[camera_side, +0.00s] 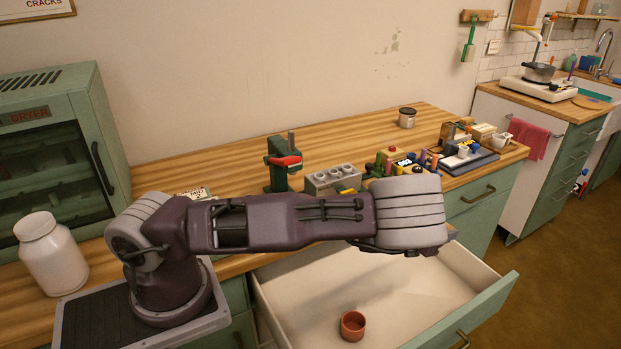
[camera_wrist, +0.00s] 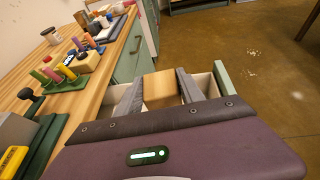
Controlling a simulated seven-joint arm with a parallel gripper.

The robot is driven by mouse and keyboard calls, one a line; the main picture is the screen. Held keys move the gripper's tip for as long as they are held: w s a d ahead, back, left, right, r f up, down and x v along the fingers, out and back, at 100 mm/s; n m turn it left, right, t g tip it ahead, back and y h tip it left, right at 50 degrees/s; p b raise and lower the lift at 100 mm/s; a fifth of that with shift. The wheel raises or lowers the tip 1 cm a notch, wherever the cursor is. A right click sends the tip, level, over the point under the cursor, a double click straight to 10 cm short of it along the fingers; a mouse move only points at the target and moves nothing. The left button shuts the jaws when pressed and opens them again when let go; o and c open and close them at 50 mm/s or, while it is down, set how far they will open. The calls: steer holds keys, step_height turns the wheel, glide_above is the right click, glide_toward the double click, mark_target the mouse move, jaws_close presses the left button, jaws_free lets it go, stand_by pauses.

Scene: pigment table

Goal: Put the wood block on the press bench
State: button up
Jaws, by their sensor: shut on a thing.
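My gripper (camera_wrist: 160,90) shows in the wrist view with its two grey fingers on either side of a plain tan wood block (camera_wrist: 161,88), shut on it. The block is held in the air, with parts of the open drawer showing around it. In the side view my arm's end is over the right part of the open drawer, and it hides the fingers and the block. A green press with a red handle (camera_side: 284,163) stands on the wooden counter, left of my arm's end. I cannot tell which surface is the press bench.
The open drawer (camera_side: 478,268) holds a small reddish cup (camera_side: 352,325). A grey box with round tops (camera_side: 333,179) stands beside the press. Colored bottles and a dark tray (camera_side: 468,161) crowd the counter's right. A white jar (camera_side: 50,254) stands at left. The counter's back is mostly clear.

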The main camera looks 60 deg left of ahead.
step_height(320, 180, up, 18)
steer(key=a+n+g+y, duration=0.1)
steer(key=a+n+y, duration=0.2)
steer(key=a, duration=1.2)
steer(key=n+g+y, duration=0.7)
steer(key=n+y, duration=0.1)
steer(key=n, duration=0.1)
glide_above(239, 175)
step_height(239, 175, down, 21)
steer(key=shift+d, duration=0.1)
steer(key=shift+f, duration=0.1)
steer(key=o, duration=1.4)
steer(key=shift+g, duration=0.3)
steer(key=shift+c, duration=0.2)
